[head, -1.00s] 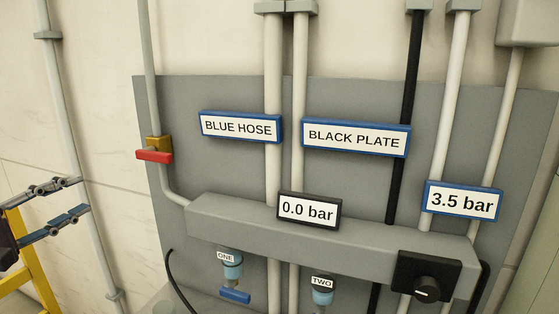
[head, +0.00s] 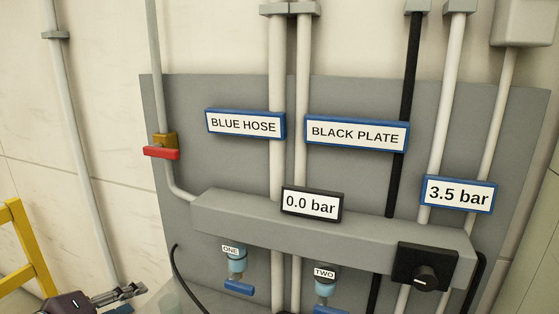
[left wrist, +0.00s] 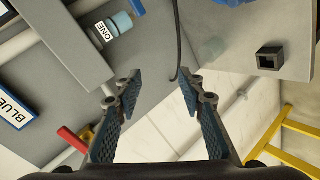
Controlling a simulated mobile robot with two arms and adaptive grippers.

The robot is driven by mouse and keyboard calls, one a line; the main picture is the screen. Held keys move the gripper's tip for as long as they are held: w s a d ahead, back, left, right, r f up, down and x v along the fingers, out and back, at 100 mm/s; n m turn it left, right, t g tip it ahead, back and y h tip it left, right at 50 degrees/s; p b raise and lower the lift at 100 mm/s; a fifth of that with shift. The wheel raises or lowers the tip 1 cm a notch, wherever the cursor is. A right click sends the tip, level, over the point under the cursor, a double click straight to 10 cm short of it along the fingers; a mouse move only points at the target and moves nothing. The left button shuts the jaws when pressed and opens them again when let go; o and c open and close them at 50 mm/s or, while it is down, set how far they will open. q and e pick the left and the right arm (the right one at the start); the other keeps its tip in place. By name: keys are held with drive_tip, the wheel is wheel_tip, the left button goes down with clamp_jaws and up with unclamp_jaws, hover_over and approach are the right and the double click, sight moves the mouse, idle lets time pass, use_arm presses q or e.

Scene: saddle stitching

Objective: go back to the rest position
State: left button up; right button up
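My left gripper (head: 132,298) shows at the lower left of the head view, partly cut off by the bottom edge. In the left wrist view its two fingers (left wrist: 159,84) stand wide apart with nothing between them. The gripper touches nothing that I can see. My right gripper is in neither view.
A grey panel (head: 230,85) carries a manifold (head: 370,236), valves ONE (head: 237,262) and TWO (head: 325,285), and a red-handled valve (head: 162,152). A black knob (head: 424,277) is at right. A yellow frame (head: 22,240) stands at left. A black square socket (left wrist: 269,58) shows in the wrist view.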

use_arm(q)
drive_tip(key=s+d+f+m+g+y, duration=0.1)
drive_tip(key=s+d+f+m+g, duration=0.15)
drive_tip(key=f, duration=0.35)
drive_tip(key=s+d+f+m+g, duration=0.1)
drive_tip(key=s+d+f, duration=0.1)
drive_tip(key=s+f, duration=0.3)
drive_tip(key=s+d+f+m+g+y, duration=0.1)
drive_tip(key=s+d+f+m+g, duration=0.1)
drive_tip(key=s+d+f+m, duration=0.5)
drive_tip(key=s+f+g+y, duration=0.15)
drive_tip(key=s+f, duration=0.35)
drive_tip(key=s, duration=0.6)
drive_tip(key=s+f+g+b, duration=0.1)
drive_tip(key=s+f+b, duration=0.15)
drive_tip(key=f, duration=1.55)
drive_tip(key=s+f+g+b, duration=0.1)
drive_tip(key=f+b, duration=0.3)
drive_tip(key=f, duration=1.3)
drive_tip(key=s+a+f+m+g+b, duration=0.1)
drive_tip(key=s+a+f+b, duration=0.2)
drive_tip(key=s+f, duration=1.3)
wheel_tip(320, 180, down, 2)
drive_tip(key=shift+s+f+b, duration=0.15)
drive_tip(key=shift+f+b, duration=0.05)
drive_tip(key=shift+b, duration=0.2)
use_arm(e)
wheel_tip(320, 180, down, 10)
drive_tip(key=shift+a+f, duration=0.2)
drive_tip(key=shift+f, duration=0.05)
